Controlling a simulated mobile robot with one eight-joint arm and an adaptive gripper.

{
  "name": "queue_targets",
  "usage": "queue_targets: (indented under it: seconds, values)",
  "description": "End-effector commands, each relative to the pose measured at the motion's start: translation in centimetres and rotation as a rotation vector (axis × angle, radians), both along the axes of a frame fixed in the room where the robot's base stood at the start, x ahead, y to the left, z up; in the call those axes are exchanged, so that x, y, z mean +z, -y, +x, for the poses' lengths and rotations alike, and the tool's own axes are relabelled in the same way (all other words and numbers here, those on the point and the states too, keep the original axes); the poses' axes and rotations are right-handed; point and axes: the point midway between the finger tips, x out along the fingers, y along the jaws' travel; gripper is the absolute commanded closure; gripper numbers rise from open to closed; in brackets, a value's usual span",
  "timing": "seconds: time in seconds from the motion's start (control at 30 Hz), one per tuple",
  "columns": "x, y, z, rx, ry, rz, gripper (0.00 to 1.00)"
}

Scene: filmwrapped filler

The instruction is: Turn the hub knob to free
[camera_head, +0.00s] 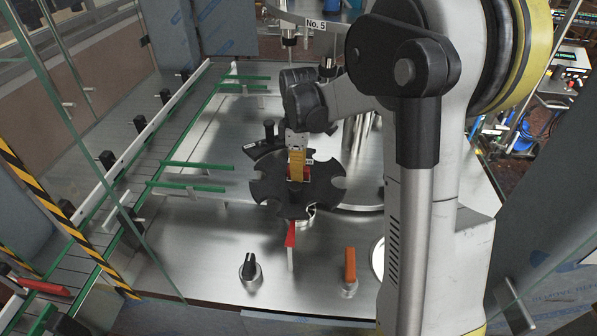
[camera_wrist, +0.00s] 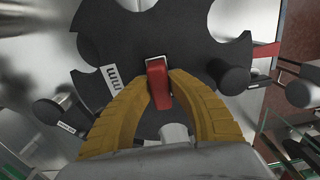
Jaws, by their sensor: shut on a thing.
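The hub knob is a small red lever (camera_wrist: 158,88) on the hub of a black star wheel (camera_head: 270,190). The wheel has rounded notches along its rim and lies flat above the steel table. My gripper (camera_head: 297,166) comes down over the hub, and its yellow fingers are shut on the red knob. In the wrist view the fingers (camera_wrist: 160,80) stand on either side of the knob. A white label (camera_wrist: 110,80) with dark print lies on the wheel left of the knob. In the head view the fingers hide most of the knob.
A black knob (camera_head: 250,271) and an orange handle (camera_head: 350,265) stand on the table in front. A red-tipped bar (camera_head: 290,236) lies before the wheel. Green guide rails (camera_head: 195,165) and a conveyor are on the left. A black post (camera_wrist: 230,76) stands beside the wheel.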

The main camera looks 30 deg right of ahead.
Motion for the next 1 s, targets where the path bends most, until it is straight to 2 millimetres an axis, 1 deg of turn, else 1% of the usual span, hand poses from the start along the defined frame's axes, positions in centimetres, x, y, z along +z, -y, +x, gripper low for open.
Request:
queue_targets:
  seconds: [0.2, 0.6, 0.63, 0.7, 1.0]
  values:
    - [-0.04, -0.02, -0.03, 0.037, -0.001, 0.001, 1.00]
    - [-0.04, -0.02, -0.03, 0.042, -0.001, 0.001, 1.00]
    - [-0.04, -0.02, -0.03, 0.041, -0.001, 0.001, 0.74]
    - [-0.04, -0.02, -0.03, 0.041, -0.001, 0.001, 0.57]
    - [0.11, -0.01, -0.01, 0.041, 0.000, 0.000, 0.57]
